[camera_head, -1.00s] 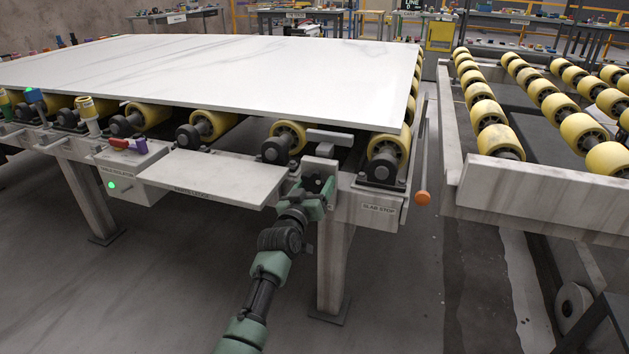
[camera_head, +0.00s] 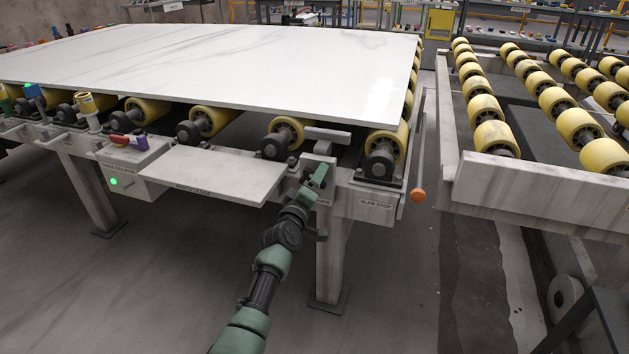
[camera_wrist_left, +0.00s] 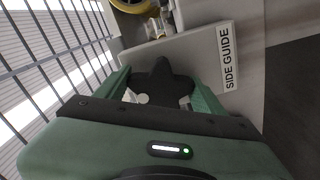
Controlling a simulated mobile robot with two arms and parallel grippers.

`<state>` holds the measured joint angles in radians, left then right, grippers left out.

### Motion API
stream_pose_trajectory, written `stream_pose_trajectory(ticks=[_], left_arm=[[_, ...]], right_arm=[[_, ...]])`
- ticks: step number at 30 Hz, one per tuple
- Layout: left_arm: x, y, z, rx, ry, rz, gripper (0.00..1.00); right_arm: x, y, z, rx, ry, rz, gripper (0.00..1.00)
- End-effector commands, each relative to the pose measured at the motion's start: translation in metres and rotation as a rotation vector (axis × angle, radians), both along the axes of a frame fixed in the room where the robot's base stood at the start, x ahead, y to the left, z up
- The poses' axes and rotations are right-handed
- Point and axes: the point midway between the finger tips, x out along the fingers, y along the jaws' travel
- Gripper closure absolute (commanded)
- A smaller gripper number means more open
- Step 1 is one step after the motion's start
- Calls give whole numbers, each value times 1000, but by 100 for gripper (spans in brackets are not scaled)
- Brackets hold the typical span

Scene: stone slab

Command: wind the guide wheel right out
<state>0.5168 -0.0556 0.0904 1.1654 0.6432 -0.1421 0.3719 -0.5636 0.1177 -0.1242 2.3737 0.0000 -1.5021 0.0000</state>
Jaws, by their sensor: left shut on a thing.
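The guide wheel (camera_wrist_left: 160,83) is a black lobed hand knob in the left wrist view, in front of a pale plate with a "SIDE GUIDE" label (camera_wrist_left: 229,56). My left gripper (camera_wrist_left: 162,92) is shut on it, with one green finger on each side. In the head view my left gripper (camera_head: 314,184) is at the front rail, just right of the pale shelf, and mostly hides the wheel. A grey T-shaped block (camera_head: 327,135) stands above it, near the slab edge. My right gripper is not in view.
A white stone slab (camera_head: 230,65) lies on yellow rollers above the rail. A pale shelf (camera_head: 215,175) juts out left of my gripper. An orange-ended lever (camera_head: 417,195) hangs to the right, by the "SLAB STOP" label (camera_head: 376,204). The floor in front is open.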

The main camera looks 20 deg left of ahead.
Motion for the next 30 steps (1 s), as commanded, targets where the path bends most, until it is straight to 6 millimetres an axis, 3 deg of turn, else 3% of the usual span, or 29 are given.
stream_pose_trajectory(ticks=[21, 22, 23, 24, 30], left_arm=[[0, 0, -1, -76, 6, 0, 72], [0, 0, -1, -76, 6, 0, 23], [0, 0, -1, -76, 5, 0, 15], [0, 0, -1, -75, 5, 0, 10], [0, 0, 0, -72, 3, 0, 10]], right_arm=[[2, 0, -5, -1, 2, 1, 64], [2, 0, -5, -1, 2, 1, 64], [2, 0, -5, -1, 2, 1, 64], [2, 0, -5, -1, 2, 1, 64], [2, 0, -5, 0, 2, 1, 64]])
